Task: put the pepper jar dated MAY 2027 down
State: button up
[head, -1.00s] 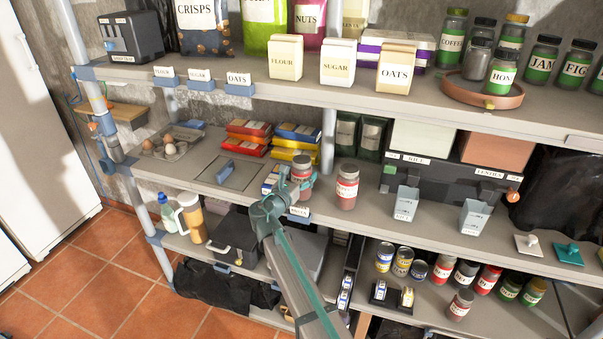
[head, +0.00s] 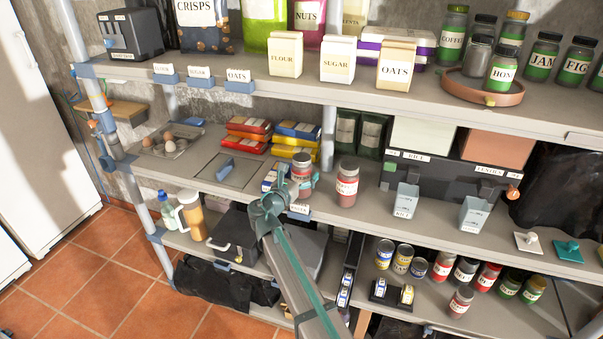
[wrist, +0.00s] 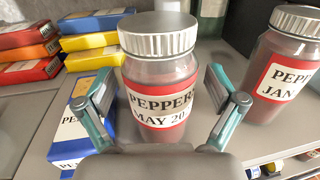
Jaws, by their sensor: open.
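The pepper jar dated MAY 20.. (wrist: 160,85) has a ribbed silver lid and a red-and-white label; the end of its date is out of sight. It is upright at the middle shelf, also in the head view (head: 301,166). My gripper (wrist: 160,98) is open, one finger on each side of the jar, with visible gaps beside the glass. The gripper hides the jar's base, so I cannot see its contact with the shelf. A second pepper jar (wrist: 287,75), its label reading JAN, stands to the right; the head view shows it too (head: 346,184).
A blue-and-white box (wrist: 70,135) lies close to my left finger. Red and yellow packets (head: 295,140) are stacked behind. A PASTA label (head: 299,209) is on the shelf's front edge (head: 330,218). Grey bins (head: 405,202) stand farther right. The upper shelf (head: 330,82) overhangs.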

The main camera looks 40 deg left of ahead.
jog(key=s+d+b, duration=0.2)
jog(key=s, duration=0.9)
jog(key=shift+s, duration=0.2)
jog(key=shift+d, duration=0.1)
